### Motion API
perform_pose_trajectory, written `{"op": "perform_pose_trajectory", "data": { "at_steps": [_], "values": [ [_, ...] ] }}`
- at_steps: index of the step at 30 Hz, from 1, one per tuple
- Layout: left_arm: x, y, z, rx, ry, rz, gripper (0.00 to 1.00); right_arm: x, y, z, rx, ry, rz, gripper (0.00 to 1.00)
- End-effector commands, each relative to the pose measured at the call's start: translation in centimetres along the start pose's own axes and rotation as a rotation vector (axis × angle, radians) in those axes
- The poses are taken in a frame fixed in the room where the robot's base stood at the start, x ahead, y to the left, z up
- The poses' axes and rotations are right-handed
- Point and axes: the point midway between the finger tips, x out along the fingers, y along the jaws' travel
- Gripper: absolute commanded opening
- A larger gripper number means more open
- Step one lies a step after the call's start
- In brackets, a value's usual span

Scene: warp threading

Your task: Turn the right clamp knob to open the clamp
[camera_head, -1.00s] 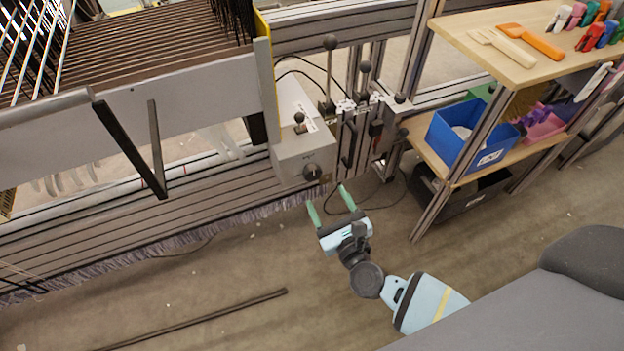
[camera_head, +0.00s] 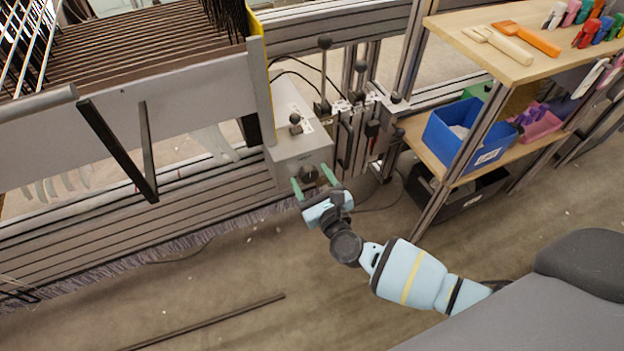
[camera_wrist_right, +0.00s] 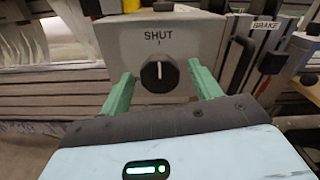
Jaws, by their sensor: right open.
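The clamp knob (camera_wrist_right: 159,76) is a round black dial with a white line, on the front of a grey box (camera_wrist_right: 110,42). The box is marked SHUT above the knob, and the white line points up toward that mark. In the head view the knob (camera_head: 309,174) shows at the lower right of the grey box (camera_head: 290,150). My right gripper (camera_head: 313,183) is open, its green fingers pointing at the box. In the wrist view the fingers (camera_wrist_right: 160,88) lie to either side of the knob, apart from it. My left gripper is not in view.
Levers with black ball tops (camera_head: 324,42) stand right of the box; a BRAKE label (camera_wrist_right: 266,26) shows there. A wooden shelf (camera_head: 520,65) with tools and a blue bin (camera_head: 450,140) is further right. The floor below is mostly clear, with a dark rod (camera_head: 215,319).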

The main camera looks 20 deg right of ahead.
Motion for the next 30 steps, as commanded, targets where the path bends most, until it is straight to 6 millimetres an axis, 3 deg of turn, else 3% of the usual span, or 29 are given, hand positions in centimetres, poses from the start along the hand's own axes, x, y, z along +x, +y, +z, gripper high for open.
{"op": "perform_pose_trajectory", "data": {
  "at_steps": [2, 12, 22, 30],
  "values": [
    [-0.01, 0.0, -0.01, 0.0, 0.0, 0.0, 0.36, -0.02, 0.01, 0.0, 0.0, 0.0, 0.0, 0.62],
    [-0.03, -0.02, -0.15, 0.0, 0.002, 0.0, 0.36, -0.04, 0.01, -0.01, -0.001, 0.0, 0.0, 0.19],
    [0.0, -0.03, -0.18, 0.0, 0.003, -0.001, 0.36, -0.12, 0.02, -0.11, -0.049, 0.002, -0.001, 0.19],
    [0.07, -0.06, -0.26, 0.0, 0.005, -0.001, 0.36, -0.12, -0.01, -0.11, -0.224, 0.003, -0.002, 0.19]
  ]
}}
